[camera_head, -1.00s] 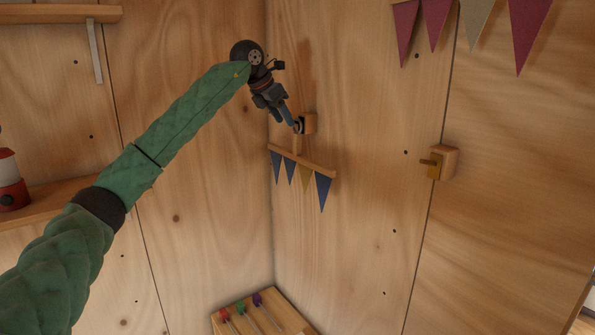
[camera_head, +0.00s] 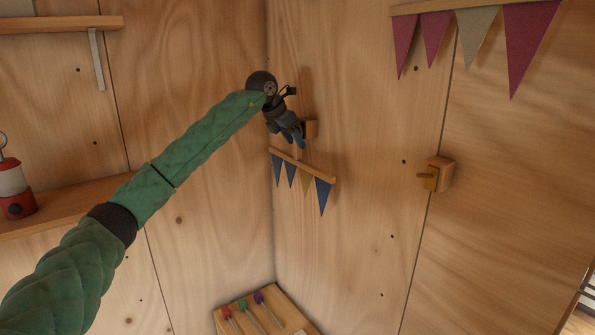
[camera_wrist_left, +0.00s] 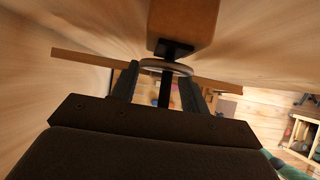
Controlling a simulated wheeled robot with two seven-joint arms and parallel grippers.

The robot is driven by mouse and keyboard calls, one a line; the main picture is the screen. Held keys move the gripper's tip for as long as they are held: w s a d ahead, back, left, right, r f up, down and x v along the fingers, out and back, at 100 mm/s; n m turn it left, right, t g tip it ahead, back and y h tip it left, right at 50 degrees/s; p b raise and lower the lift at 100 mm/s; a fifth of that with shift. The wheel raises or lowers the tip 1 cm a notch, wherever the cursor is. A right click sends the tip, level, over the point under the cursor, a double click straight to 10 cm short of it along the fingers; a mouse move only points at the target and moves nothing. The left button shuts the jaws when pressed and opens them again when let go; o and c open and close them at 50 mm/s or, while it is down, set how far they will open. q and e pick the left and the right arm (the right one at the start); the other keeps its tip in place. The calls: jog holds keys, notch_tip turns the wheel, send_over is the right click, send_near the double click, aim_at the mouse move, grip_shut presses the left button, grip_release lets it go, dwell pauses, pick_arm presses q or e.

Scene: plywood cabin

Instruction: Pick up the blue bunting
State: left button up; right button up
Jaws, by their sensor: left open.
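The blue bunting (camera_head: 323,196) hangs in the head view on the wall right of the corner, its blue flags and one tan flag under a wooden bar (camera_head: 301,164). A wooden block (camera_head: 312,129) is fixed to the wall above it. My left gripper (camera_head: 300,145) is open beside the block, just above the bar, and partly hides the hanger. In the left wrist view, a pale ring (camera_wrist_left: 166,67) hangs below a dark hook under the block (camera_wrist_left: 183,20). The ring and a dark stem lie between my open fingers. The bar (camera_wrist_left: 84,59) runs behind them.
A second bunting with red and tan flags (camera_head: 520,45) hangs at upper right. Another wall block with a peg (camera_head: 438,175) sits below it. A red lantern (camera_head: 15,190) stands on a left shelf (camera_head: 70,203). A wooden board with coloured-headed sticks (camera_head: 285,307) is below.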

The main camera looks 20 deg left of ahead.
pick_arm(q)
jog(key=shift+w+d+f, duration=0.1)
jog(key=shift+w+f, duration=0.05)
jog(key=shift+f, duration=0.05)
pick_arm(e)
jog(key=shift+s+f, duration=0.1)
jog(key=shift+s, duration=0.2)
pick_arm(q)
grip_shut()
pick_arm(e)
jog(key=shift+d, duration=0.15)
